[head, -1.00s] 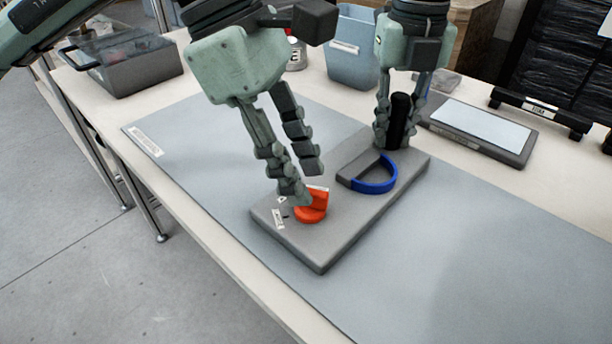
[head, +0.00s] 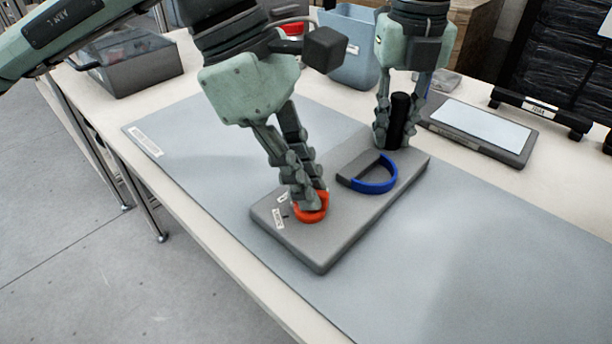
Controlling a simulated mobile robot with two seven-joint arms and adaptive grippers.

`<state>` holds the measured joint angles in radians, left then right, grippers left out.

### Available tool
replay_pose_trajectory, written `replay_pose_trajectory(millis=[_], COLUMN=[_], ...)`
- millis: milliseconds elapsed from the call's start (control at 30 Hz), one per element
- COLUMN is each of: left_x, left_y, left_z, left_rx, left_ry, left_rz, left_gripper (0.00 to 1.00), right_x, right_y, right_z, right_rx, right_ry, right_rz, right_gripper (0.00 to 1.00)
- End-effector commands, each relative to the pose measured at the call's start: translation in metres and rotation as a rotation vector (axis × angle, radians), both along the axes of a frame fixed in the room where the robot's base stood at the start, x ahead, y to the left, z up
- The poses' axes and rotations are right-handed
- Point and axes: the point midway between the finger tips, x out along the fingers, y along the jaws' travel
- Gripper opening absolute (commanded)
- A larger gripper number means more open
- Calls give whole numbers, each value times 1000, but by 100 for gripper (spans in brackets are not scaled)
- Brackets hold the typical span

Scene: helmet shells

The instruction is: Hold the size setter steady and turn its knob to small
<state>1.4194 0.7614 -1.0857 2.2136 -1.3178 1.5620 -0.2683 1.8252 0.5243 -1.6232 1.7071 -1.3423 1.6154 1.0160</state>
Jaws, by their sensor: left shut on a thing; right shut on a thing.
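The size setter is a grey slab (head: 345,228) lying flat on the mat. Its red-orange knob (head: 312,215) is at the left end, with small white labels (head: 279,217) beside it whose text I cannot read. My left gripper (head: 312,200) is shut on the knob from above and hides much of it. A blue half-ring (head: 375,186) stands on the middle of the slab. A black upright handle (head: 399,120) rises from the far end. My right gripper (head: 396,135) is shut on that handle.
The grey mat (head: 450,260) is clear in front and to the right. A grey lidded box (head: 135,70) is at the back left and a blue bin (head: 350,45) at the back. A tray with a pale panel (head: 480,130) lies at the right.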

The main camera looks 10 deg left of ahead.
Motion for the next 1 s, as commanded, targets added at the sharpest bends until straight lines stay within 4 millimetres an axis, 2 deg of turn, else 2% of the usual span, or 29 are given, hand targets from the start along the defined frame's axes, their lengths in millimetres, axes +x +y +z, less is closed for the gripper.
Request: replay_pose_trajectory(millis=[367,1000], left_x=[0,3], left_y=[-1,-3], left_z=[0,1], left_rx=[-1,-2], left_ry=[1,1], left_rz=[-112,-691], left_gripper=[0,0], right_x=[0,0], right_y=[0,0], right_z=[0,0], right_rx=[0,0], right_ry=[0,0], right_rz=[0,0], right_gripper=[0,0])
